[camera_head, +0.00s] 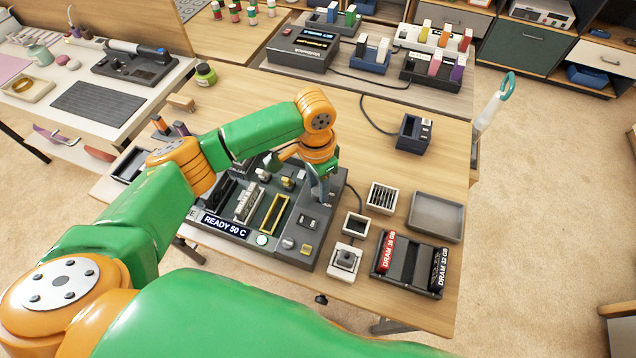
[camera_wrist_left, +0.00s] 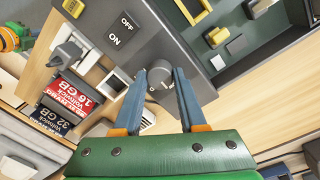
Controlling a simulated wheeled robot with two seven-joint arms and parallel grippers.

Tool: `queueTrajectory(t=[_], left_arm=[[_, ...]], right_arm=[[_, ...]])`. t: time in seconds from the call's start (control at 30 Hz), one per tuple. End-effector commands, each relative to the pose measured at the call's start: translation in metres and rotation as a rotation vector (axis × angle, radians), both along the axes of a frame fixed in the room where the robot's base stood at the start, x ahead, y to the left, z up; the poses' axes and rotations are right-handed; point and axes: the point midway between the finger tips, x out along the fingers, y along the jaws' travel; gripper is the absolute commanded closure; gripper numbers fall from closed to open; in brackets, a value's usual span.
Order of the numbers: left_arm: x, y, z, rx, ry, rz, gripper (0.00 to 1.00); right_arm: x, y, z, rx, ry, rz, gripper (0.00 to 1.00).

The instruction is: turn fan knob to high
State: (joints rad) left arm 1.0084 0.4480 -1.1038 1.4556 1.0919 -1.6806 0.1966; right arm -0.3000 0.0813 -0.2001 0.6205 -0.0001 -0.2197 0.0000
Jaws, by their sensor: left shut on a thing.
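The fan knob (camera_wrist_left: 158,78) is a small grey round knob on the dark panel of the station, and it sits between my left fingertips in the wrist view. My left gripper (camera_wrist_left: 160,90) is shut on it, one blue-grey finger on each side. In the head view, my left gripper (camera_head: 321,192) points down at the right part of the dark station (camera_head: 318,240) and hides the knob. The marks around the knob are mostly covered, so its setting cannot be read. My right gripper is not in view.
The station has a "READY 50 C" display (camera_head: 224,227) and an ON/OFF switch (camera_wrist_left: 120,30). To its right are a slotted box (camera_head: 382,197), a grey tray (camera_head: 436,216) and a rack of DRAM modules (camera_head: 408,266).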

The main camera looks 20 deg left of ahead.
Motion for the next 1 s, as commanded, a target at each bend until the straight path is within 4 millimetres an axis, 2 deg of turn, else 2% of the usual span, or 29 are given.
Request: queueTrajectory(t=[0.17, 0.5, 1.0], left_arm=[[-0.001, -0.001, 0.004, 0.0, 0.003, -0.097, 1.0], [-0.001, -0.002, 0.004, -0.001, 0.004, -0.407, 1.0], [-0.001, -0.003, 0.002, -0.002, 0.001, -0.882, 1.0]], right_arm=[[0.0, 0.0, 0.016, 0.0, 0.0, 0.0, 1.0], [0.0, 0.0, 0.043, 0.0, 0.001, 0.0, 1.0], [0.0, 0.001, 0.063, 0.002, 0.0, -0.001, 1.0]])
